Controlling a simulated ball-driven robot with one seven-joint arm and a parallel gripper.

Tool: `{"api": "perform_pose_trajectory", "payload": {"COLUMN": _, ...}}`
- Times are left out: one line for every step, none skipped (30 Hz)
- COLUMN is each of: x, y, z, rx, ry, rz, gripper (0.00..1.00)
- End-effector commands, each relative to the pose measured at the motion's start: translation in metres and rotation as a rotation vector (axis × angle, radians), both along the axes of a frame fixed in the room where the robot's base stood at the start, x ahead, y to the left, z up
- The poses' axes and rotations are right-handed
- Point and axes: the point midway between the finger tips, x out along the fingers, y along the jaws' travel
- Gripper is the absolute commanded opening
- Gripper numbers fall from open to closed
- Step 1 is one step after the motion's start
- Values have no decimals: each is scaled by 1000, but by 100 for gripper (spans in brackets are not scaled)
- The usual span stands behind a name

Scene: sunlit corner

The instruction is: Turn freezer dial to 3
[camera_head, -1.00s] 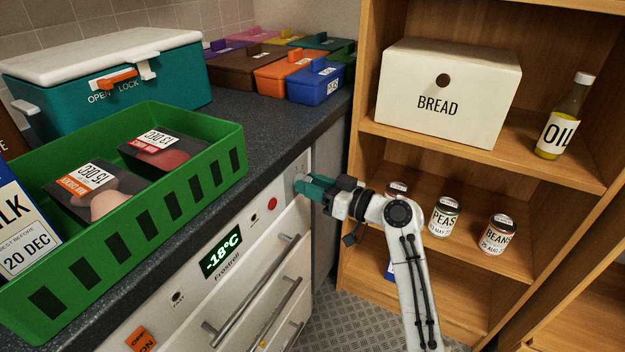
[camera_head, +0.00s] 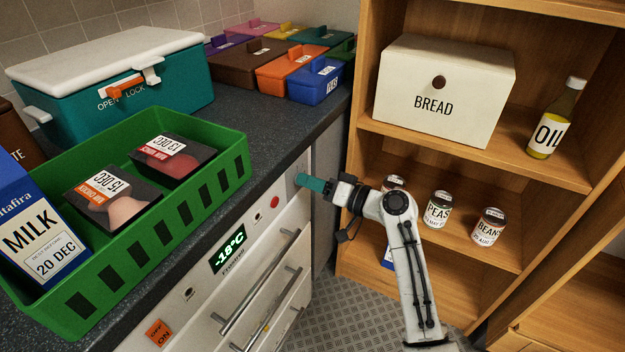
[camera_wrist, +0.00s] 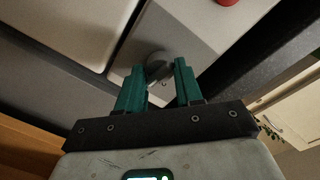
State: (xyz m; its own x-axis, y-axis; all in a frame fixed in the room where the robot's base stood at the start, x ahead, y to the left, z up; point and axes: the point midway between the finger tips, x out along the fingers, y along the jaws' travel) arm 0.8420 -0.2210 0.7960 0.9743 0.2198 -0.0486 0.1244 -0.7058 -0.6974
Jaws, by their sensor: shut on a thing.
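The freezer (camera_head: 232,287) is the white drawer unit under the dark counter, with a green display (camera_head: 228,248) reading -18°C. In the wrist view the grey round dial (camera_wrist: 157,66) stands on a light grey panel, with the teal fingers on either side of it. My gripper (camera_head: 301,180) reaches the right end of the freezer's front panel, and it also shows in the wrist view (camera_wrist: 159,72), shut on the dial. In the head view the fingers hide the dial, and no number on it can be read.
A green crate (camera_head: 205,205) with packs and milk sits on the counter. A wooden shelf (camera_head: 470,165) with a bread box and jars stands right of my arm.

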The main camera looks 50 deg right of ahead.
Motion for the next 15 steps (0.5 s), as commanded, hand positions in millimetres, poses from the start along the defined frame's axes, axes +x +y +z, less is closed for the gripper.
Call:
{"api": "perform_pose_trajectory", "payload": {"x": 0, "y": 1, "z": 0, "rx": 4, "ry": 2, "rz": 3, "gripper": 5}}
{"api": "perform_pose_trajectory", "payload": {"x": 0, "y": 1, "z": 0, "rx": 6, "ry": 2, "rz": 3, "gripper": 5}}
{"api": "perform_pose_trajectory", "payload": {"x": 0, "y": 1, "z": 0, "rx": 7, "ry": 2, "rz": 3, "gripper": 5}}
{"api": "perform_pose_trajectory", "payload": {"x": 0, "y": 1, "z": 0, "rx": 7, "ry": 2, "rz": 3, "gripper": 5}}
{"api": "perform_pose_trajectory", "payload": {"x": 0, "y": 1, "z": 0, "rx": 8, "ry": 3, "rz": 3, "gripper": 5}}
{"api": "perform_pose_trajectory", "payload": {"x": 0, "y": 1, "z": 0, "rx": 8, "ry": 3, "rz": 3, "gripper": 5}}
{"api": "perform_pose_trajectory", "payload": {"x": 0, "y": 1, "z": 0, "rx": 7, "ry": 2, "rz": 3, "gripper": 5}}
{"api": "perform_pose_trajectory", "payload": {"x": 0, "y": 1, "z": 0, "rx": 7, "ry": 2, "rz": 3, "gripper": 5}}
{"api": "perform_pose_trajectory", "payload": {"x": 1, "y": 1, "z": 0, "rx": 7, "ry": 2, "rz": 2, "gripper": 5}}
{"api": "perform_pose_trajectory", "payload": {"x": 1, "y": 1, "z": 0, "rx": 7, "ry": 2, "rz": 2, "gripper": 5}}
{"api": "perform_pose_trajectory", "payload": {"x": 1, "y": 1, "z": 0, "rx": 7, "ry": 2, "rz": 2, "gripper": 5}}
{"api": "perform_pose_trajectory", "payload": {"x": 1, "y": 1, "z": 0, "rx": 7, "ry": 2, "rz": 2, "gripper": 5}}
{"api": "perform_pose_trajectory", "payload": {"x": 1, "y": 1, "z": 0, "rx": 7, "ry": 2, "rz": 2, "gripper": 37}}
{"api": "perform_pose_trajectory", "payload": {"x": 1, "y": 1, "z": 0, "rx": 6, "ry": 1, "rz": 3, "gripper": 40}}
{"api": "perform_pose_trajectory", "payload": {"x": 0, "y": 1, "z": 0, "rx": 6, "ry": 1, "rz": 3, "gripper": 44}}
